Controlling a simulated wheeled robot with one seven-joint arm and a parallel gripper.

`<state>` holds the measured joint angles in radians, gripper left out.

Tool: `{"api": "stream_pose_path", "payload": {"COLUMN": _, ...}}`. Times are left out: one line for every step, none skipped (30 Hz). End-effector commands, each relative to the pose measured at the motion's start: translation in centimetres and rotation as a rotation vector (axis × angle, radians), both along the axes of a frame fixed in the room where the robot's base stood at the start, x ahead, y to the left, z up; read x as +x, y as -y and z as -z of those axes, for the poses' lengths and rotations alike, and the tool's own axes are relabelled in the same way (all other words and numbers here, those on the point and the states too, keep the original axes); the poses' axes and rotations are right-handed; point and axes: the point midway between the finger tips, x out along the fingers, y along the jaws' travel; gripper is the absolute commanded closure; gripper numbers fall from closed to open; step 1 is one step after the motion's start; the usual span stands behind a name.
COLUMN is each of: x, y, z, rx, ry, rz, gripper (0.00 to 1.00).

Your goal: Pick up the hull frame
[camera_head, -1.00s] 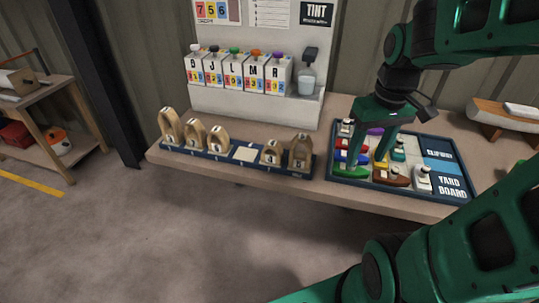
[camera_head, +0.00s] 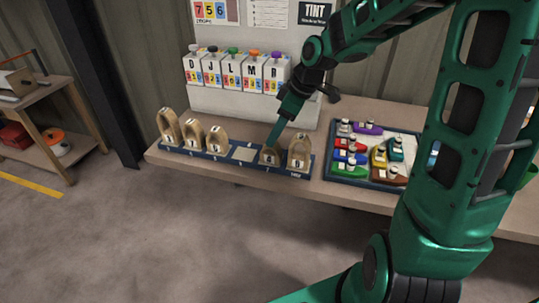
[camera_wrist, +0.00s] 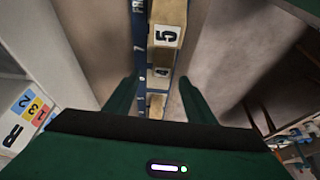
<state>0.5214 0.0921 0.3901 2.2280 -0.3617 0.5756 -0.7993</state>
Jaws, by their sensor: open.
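Several pale wooden arch-shaped hull frames stand upright along a dark blue rail (camera_head: 215,155) at the bench's front edge.
A tray of coloured toy boats (camera_head: 368,150) lies right of the rail, partly hidden by my arm. Tint dispensers (camera_head: 237,72) stand behind on a white stand. A side shelf (camera_head: 50,115) is at the left. The floor in front is clear.

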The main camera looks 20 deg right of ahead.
Motion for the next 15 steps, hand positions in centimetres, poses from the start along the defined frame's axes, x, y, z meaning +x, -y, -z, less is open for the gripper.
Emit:
{"api": "stream_pose_path", "payload": {"x": 0.0, "y": -0.1, "z": 0.2, "rx": 0.001, "ry": -0.001, "rz": 0.000, "gripper": 0.50}}
{"api": "stream_pose_path", "payload": {"x": 0.1, "y": -0.1, "z": 0.4, "rx": 0.000, "ry": 0.000, "rz": 0.000, "gripper": 0.50}}
{"api": "stream_pose_path", "payload": {"x": 0.1, "y": -0.2, "z": 0.5, "rx": 0.000, "ry": 0.000, "rz": 0.000, "gripper": 0.50}}
{"api": "stream_pose_path", "payload": {"x": 0.1, "y": -0.3, "z": 0.7, "rx": 0.001, "ry": -0.001, "rz": 0.000, "gripper": 0.50}}
{"api": "stream_pose_path", "payload": {"x": 0.1, "y": -0.4, "z": 1.0, "rx": 0.001, "ry": -0.001, "rz": 0.000, "gripper": 0.50}}
{"api": "stream_pose_path", "payload": {"x": 0.1, "y": -0.5, "z": 1.5, "rx": 0.001, "ry": -0.002, "rz": 0.000, "gripper": 0.50}}
{"api": "stream_pose_path", "payload": {"x": 0.2, "y": -0.5, "z": 2.0, "rx": 0.001, "ry": -0.003, "rz": 0.001, "gripper": 0.50}}
{"api": "stream_pose_path", "payload": {"x": 0.2, "y": -0.7, "z": 2.4, "rx": 0.002, "ry": -0.004, "rz": 0.000, "gripper": 0.50}}
{"api": "stream_pose_path", "payload": {"x": 0.3, "y": -0.9, "z": 3.0, "rx": 0.002, "ry": -0.004, "rz": -0.001, "gripper": 0.50}}
{"api": "stream_pose_path", "payload": {"x": 0.3, "y": -1.0, "z": 3.5, "rx": 0.001, "ry": -0.003, "rz": 0.000, "gripper": 0.50}}
{"api": "stream_pose_path", "payload": {"x": 0.4, "y": -1.1, "z": 3.8, "rx": 0.002, "ry": -0.004, "rz": -0.001, "gripper": 0.50}}
{"api": "stream_pose_path", "payload": {"x": 0.6, "y": -1.2, "z": 4.2, "rx": 0.001, "ry": -0.002, "rz": 0.000, "gripper": 0.50}}
{"api": "stream_pose_path", "payload": {"x": 0.7, "y": -1.3, "z": 4.5, "rx": 0.001, "ry": -0.001, "rz": 0.001, "gripper": 0.50}}
{"api": "stream_pose_path", "payload": {"x": 0.7, "y": -1.3, "z": 4.7, "rx": 0.000, "ry": -0.002, "rz": 0.001, "gripper": 0.50}}
{"api": "stream_pose_path", "payload": {"x": 0.8, "y": -1.4, "z": 5.0, "rx": 0.000, "ry": -0.002, "rz": 0.001, "gripper": 0.50}}
